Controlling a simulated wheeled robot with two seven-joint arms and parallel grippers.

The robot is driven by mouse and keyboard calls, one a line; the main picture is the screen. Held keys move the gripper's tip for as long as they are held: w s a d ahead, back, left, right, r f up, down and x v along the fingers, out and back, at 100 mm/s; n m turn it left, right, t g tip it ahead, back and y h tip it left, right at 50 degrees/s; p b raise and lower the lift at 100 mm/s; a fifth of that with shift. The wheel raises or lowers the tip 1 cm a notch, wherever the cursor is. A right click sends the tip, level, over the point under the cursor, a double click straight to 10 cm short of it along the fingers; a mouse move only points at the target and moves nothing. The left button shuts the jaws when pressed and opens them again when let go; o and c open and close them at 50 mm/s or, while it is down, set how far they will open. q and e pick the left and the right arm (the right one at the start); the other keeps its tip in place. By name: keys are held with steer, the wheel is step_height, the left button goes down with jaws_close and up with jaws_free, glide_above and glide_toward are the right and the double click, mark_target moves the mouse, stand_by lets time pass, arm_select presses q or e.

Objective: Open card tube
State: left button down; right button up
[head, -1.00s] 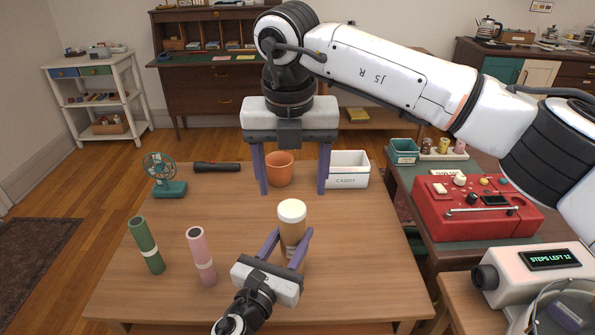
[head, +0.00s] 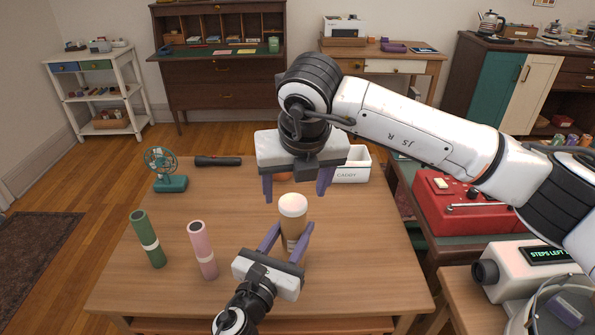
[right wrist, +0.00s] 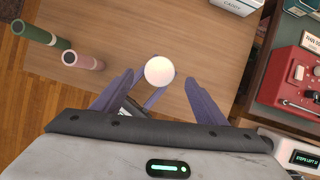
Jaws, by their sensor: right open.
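The card tube (head: 292,230) is a tan upright cylinder with a white cap (head: 292,205) on top, standing at the table's middle. My left gripper (head: 288,232) comes from the front with a finger on each side of the tube's body, closed against it. My right gripper (head: 295,200) is open and empty, pointing down behind and above the cap in the head view. In the right wrist view the round white cap (right wrist: 159,71) shows between the right gripper's spread fingers, apart from both. The tube's body is hidden below the cap there.
A green tube (head: 148,240) and a pink tube (head: 203,250) stand at the left of the wooden table (head: 225,205). A small fan (head: 168,170), a flashlight (head: 218,161) and a white caddy (head: 352,175) are at the back. The table's right front is clear.

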mark_target(294, 202)
steer(key=shift+x, duration=1.8)
steer(key=c, duration=1.3)
steer(key=shift+r, duration=0.2)
steer(key=shift+r, duration=0.95)
steer(key=shift+r, duration=0.1)
steer(key=shift+r, duration=1.95)
arm_select(q)
steer(key=c, duration=1)
jaws_free()
